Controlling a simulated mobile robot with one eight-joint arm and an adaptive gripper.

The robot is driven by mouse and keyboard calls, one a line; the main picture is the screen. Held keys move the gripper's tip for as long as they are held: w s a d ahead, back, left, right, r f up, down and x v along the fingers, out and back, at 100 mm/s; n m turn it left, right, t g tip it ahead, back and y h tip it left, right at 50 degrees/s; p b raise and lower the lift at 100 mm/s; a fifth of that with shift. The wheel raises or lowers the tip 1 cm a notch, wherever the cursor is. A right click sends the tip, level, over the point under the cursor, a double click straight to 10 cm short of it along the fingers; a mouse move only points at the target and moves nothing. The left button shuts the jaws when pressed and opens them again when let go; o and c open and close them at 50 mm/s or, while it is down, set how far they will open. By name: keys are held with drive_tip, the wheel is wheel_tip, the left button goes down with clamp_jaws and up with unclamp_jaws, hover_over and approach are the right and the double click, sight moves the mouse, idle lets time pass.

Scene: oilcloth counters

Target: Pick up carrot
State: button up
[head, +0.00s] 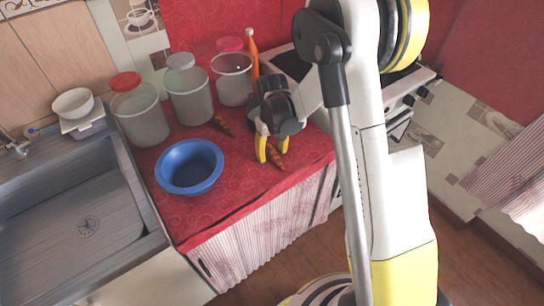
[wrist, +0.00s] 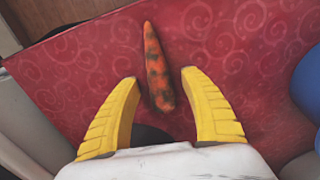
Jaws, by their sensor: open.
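An orange carrot (head: 278,162) with dark patches lies on the red oilcloth near the front right of the counter. My gripper (head: 273,156) is open over it, one yellow finger on each side. In the wrist view the carrot (wrist: 157,65) lies lengthwise, its thick end between the open fingers of my gripper (wrist: 159,78) and its thin end beyond them. I see no contact; the height gap is hard to judge.
A blue bowl (head: 180,188) stands left of my gripper; its edge shows in the wrist view (wrist: 308,85). Several lidded jars (head: 190,100) and an orange bottle (head: 252,58) stand behind. A sink (head: 75,215) is at left, a stove (head: 395,92) at right.

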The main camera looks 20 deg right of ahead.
sight(272, 150)
clamp_jaws()
drive_tip(key=shift+r, duration=0.15)
wheel_tip(272, 150, up, 4)
drive_tip(key=p, duration=0.2)
drive_tip(key=shift+r+p, duration=0.1)
drive_tip(key=shift+p, duration=0.2)
drive_tip(key=s+d+r+p, duration=0.4)
drive_tip(key=s+d+r, duration=0.25)
drive_tip(key=d, duration=0.35)
drive_tip(key=s+a+r+m, duration=0.1)
drive_tip(key=a+r+m, duration=0.1)
drive_tip(key=a, duration=0.7)
drive_tip(key=shift+a, duration=0.4)
drive_tip(key=shift+r, duration=0.15)
